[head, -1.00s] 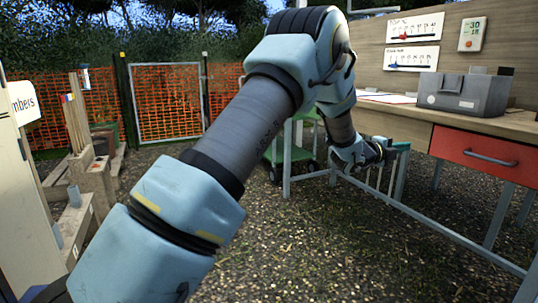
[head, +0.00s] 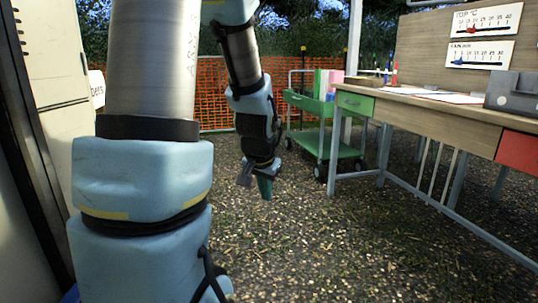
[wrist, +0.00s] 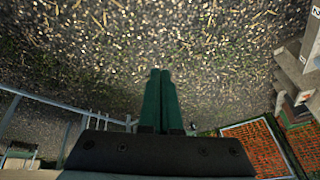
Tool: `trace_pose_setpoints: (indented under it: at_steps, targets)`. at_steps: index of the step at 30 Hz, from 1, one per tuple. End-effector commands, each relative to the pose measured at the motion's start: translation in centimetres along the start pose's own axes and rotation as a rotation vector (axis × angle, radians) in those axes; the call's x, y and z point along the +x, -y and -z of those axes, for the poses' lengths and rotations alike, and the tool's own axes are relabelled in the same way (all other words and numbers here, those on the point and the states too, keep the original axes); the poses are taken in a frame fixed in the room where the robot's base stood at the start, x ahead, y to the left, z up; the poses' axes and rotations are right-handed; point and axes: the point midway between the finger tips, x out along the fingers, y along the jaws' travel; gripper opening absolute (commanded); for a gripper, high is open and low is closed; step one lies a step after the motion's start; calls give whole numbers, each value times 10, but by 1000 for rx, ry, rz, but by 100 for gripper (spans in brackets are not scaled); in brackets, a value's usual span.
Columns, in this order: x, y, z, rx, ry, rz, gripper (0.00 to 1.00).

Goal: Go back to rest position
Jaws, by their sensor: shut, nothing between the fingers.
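My gripper (head: 256,184) hangs from my arm left of centre in the head view, pointing down over the gravel ground. In the wrist view its two green fingers (wrist: 161,100) lie side by side, shut with nothing between them. It touches nothing that I can see. Its fingertips are partly hard to make out in the head view.
A wooden workbench (head: 438,110) with a green and a red drawer stands on the right. A green trolley (head: 318,135) stands behind it, near an orange mesh fence (head: 215,95). A pale cabinet (head: 55,100) is close on the left. Open gravel lies between.

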Motion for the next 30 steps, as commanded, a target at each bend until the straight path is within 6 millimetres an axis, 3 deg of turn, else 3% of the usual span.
trace_pose_setpoints:
  at_steps: [1,6,8,9,19,30]
  targets:
    - [-7,4,-24,-81,49,-3,0]
    - [-28,3,-95,-327,209,-19,0]
    - [-36,-1,-118,-409,261,-24,0]
    - [-47,-1,-120,-431,276,-26,0]
    - [-117,9,-87,-415,269,-26,0]
    - [-226,25,-42,-413,268,-26,0]
